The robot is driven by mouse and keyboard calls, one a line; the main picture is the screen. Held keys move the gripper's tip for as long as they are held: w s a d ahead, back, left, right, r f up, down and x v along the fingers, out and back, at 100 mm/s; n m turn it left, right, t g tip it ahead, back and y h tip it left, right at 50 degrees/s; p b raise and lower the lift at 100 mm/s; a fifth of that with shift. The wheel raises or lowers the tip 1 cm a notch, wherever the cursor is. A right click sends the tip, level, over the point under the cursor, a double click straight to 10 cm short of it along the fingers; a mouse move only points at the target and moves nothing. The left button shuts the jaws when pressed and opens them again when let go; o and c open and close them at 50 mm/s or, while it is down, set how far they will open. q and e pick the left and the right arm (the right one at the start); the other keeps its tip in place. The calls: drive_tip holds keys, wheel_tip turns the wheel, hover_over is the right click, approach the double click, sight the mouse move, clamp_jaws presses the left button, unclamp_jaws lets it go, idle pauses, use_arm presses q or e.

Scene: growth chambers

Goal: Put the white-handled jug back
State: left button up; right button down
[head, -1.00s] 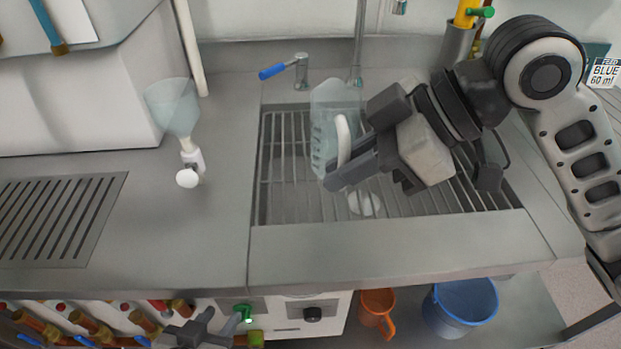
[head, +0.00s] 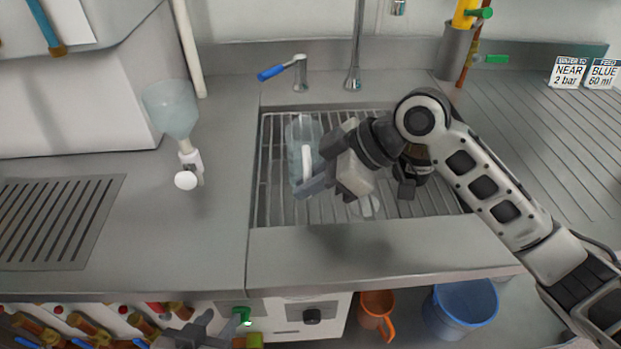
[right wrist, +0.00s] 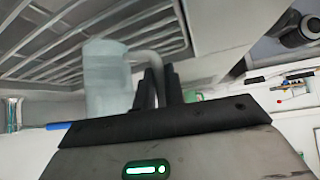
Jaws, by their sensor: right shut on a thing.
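The jug is a translucent pale-blue vessel (head: 301,135) with a white handle (head: 307,165). It appears upright over the left part of the sink's bar rack (head: 272,195); I cannot tell if it touches the bars. My right gripper (head: 312,186) is shut on the white handle. In the right wrist view the jug (right wrist: 106,85) stands left of the fingers (right wrist: 159,88), and its handle (right wrist: 150,58) runs to them. My left gripper (head: 197,331) is low at the bottom edge, in front of the counter; its jaws are unclear.
A clear funnel vessel (head: 171,108) with a white knob stands left of the sink. A blue-lever tap (head: 300,72) stands behind it. An orange jug (head: 377,310) and a blue bucket (head: 462,303) are below the counter.

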drive_tip(key=shift+f, duration=0.15)
drive_tip(key=c, duration=1.5)
unclamp_jaws()
drive_tip(key=shift+d+r, duration=0.2)
drive_tip(key=shift+r, duration=0.2)
drive_tip(key=v, duration=1.1)
drive_tip(key=shift+d+r, duration=0.15)
drive_tip(key=shift+s, duration=0.1)
